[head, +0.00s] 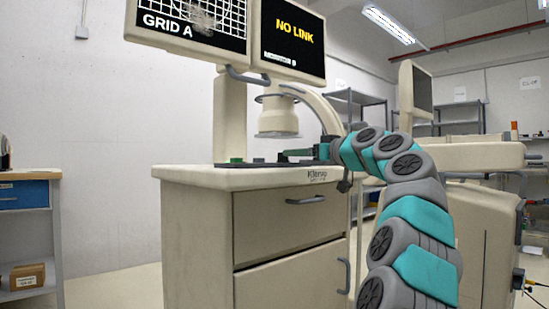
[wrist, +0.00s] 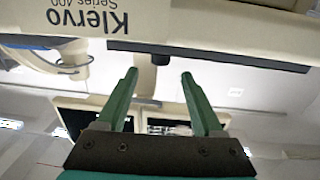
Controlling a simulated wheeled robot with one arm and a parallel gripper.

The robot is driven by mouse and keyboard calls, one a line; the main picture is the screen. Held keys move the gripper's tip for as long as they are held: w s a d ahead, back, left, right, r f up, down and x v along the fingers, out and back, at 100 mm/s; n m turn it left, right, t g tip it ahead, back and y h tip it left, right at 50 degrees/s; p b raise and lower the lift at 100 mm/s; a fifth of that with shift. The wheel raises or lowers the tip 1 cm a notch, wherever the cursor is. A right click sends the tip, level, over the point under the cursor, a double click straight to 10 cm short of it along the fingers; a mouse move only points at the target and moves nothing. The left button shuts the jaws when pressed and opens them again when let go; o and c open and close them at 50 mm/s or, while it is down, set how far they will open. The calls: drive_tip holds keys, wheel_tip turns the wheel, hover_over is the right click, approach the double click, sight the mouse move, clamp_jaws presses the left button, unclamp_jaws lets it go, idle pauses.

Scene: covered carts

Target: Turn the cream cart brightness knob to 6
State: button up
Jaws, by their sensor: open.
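The cream cart (head: 195,205) stands in the middle of the head view, with a "Klervo" label on its top edge. A dark strip (head: 262,164) runs along its top. The wrist view shows the cart edge (wrist: 220,28) upside down, with the same strip (wrist: 215,56). A small black knob-like piece (wrist: 160,59) stands on that strip, between the fingertips in the picture; contact does not show. My gripper (head: 285,155) is over the cart top, its green fingers (wrist: 160,76) apart and empty. No scale or number on the knob is readable.
Two monitors (head: 292,38) reading "GRID A" and "NO LINK" stand above the cart, with a curved cream arm and round head (head: 278,117) near my gripper. Another cream cart (head: 480,155) stands at right. A blue-drawer shelf (head: 25,195) is at left.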

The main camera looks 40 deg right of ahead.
sight(283, 157)
drive_tip(key=shift+w, duration=2)
drive_tip(key=shift+w+f, duration=0.1)
drive_tip(key=shift+w, duration=0.45)
drive_tip(key=shift+w+p, duration=0.35)
drive_tip(key=shift+w, duration=0.2)
drive_tip(key=shift+w+a, duration=0.15)
drive_tip(key=shift+w, duration=0.5)
clamp_jaws()
